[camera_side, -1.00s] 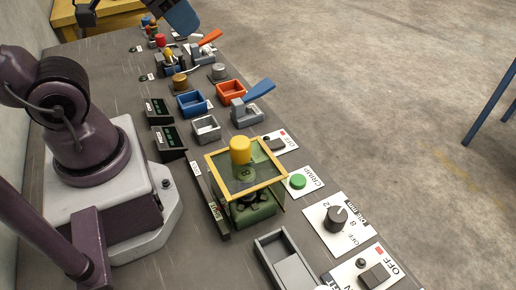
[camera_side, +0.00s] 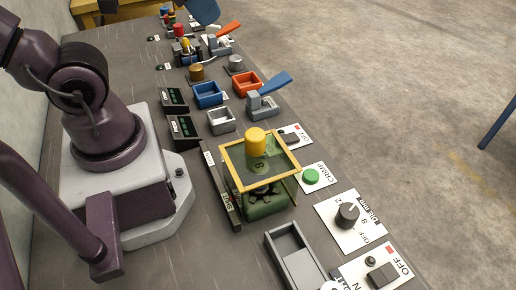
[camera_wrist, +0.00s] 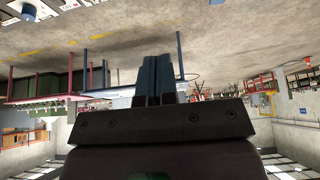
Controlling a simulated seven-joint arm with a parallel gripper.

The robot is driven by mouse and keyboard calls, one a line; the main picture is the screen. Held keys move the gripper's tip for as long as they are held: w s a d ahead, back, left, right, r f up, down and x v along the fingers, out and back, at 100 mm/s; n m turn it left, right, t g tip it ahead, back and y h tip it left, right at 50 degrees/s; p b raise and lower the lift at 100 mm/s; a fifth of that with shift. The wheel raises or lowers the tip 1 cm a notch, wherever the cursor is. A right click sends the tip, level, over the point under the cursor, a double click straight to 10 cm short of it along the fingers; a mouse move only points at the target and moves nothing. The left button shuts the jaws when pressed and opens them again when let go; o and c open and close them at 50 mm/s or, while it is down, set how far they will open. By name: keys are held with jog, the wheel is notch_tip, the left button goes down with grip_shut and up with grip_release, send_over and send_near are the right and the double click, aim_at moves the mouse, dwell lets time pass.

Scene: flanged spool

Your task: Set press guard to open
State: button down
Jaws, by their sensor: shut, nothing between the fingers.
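The guard is at the rail's near end, where the label seems to read SHUT. My gripper (camera_wrist: 158,75) shows in the wrist view with its two dark blue fingers together and empty, pointing away from the bench parts. A blue piece at the side view's top edge may be its fingers; I cannot tell.
A green CRIMP button (camera_side: 311,176), a dial (camera_side: 347,215) and a grey tray (camera_side: 295,259) lie right of and nearer than the guard. Blue (camera_side: 208,95), orange (camera_side: 246,84) and grey (camera_side: 221,121) bins and a blue-handled lever (camera_side: 270,91) stand beyond it.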

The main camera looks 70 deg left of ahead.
jog(key=c, duration=1.3)
grip_release()
jog(key=shift+d+f, duration=0.15)
jog(key=shift+f, duration=0.05)
jog(key=o, duration=0.6)
jog(key=shift+w+d+f+m+g, duration=0.4)
jog(key=shift+w+d+f+g, duration=0.25)
jog(key=shift+w+f+g, duration=0.2)
jog(key=shift+o, duration=0.2)
jog(key=m+g+y, duration=0.1)
jog(key=m+g, duration=0.1)
jog(key=g, duration=0.6)
send_near(255, 134)
jog(key=x, duration=1)
jog(key=shift+f, duration=0.2)
